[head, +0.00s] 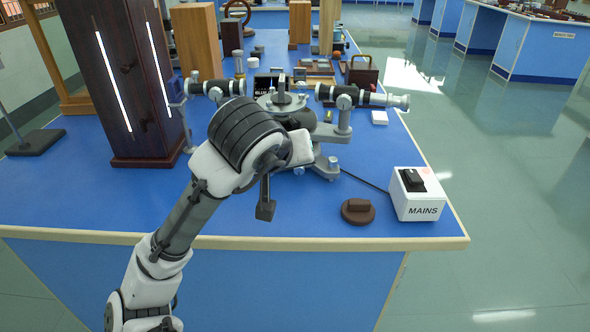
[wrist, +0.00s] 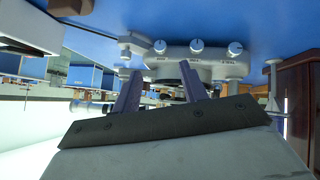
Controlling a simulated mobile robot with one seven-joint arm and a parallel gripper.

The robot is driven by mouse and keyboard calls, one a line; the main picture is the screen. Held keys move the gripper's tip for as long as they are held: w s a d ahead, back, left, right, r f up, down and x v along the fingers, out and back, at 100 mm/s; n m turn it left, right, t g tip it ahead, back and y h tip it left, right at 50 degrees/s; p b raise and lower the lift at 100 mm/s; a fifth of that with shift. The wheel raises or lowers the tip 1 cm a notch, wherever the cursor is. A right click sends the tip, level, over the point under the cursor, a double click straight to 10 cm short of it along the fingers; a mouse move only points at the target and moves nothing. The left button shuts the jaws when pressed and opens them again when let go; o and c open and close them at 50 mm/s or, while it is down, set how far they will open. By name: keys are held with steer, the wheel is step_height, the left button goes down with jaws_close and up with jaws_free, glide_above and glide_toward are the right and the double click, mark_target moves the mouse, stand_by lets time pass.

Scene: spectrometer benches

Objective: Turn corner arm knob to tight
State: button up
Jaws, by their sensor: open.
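A spectrometer (head: 342,118) stands on the blue bench, with a black and silver tube on each side and a grey footed base.
A dark cabinet with glowing slits (head: 140,90) stands left of the spectrometer. A white MAINS box (head: 418,204) with a cable and a round brown piece (head: 358,211) sit at the front right. The bench front (head: 120,215) is clear at left.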

mark_target(299, 169)
steer(key=b+x, duration=0.1)
steer(key=x, duration=0.8)
steer(key=shift+w+f, duration=0.1)
steer(key=shift+w, duration=0.1)
steer(key=shift+c, duration=0.4)
jaws_close()
